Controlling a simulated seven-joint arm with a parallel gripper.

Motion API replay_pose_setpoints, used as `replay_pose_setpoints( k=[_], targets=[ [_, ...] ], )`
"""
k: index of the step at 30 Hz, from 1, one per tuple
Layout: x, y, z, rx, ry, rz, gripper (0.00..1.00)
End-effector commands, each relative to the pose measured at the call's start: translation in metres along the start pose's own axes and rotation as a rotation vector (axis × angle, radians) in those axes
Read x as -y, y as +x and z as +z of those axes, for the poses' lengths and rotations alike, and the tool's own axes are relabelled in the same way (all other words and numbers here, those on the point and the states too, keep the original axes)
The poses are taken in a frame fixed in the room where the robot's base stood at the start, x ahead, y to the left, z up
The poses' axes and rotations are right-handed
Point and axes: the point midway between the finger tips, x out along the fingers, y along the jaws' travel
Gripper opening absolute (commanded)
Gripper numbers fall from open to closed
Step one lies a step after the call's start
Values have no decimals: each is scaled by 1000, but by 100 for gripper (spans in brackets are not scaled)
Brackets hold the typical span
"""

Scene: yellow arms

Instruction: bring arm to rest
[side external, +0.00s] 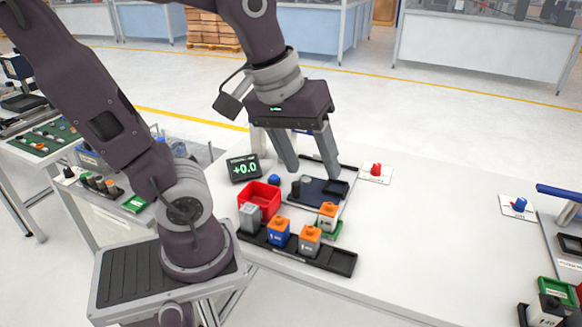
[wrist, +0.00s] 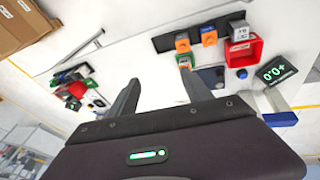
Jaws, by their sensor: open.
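My gripper (side external: 314,174) is open, pointing down, with nothing between its two grey fingers. It hangs over the back of the white table (side external: 430,240), behind and above a dark blue tray (side external: 322,192). The open fingers (wrist: 162,86) also show in the wrist view, with bare white table between them. I cannot tell the exact height of the fingertips above the table.
A black rack (side external: 335,261) holds several blocks near a red bin (side external: 258,203) and a "+0.0" display (side external: 244,169). An orange-topped block (side external: 327,216) stands on a green pad. A red knob (side external: 376,169) lies right. Mid-right table is clear.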

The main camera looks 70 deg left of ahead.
Motion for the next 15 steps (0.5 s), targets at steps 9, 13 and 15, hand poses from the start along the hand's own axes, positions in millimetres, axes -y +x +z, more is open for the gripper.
replay_pose_setpoints(
  k=[9,13,15],
  targets=[
    [14,-22,48,-141,679,34,58],
    [14,-22,47,-141,676,34,58],
    [14,-22,47,-141,675,34,58]
  ],
)
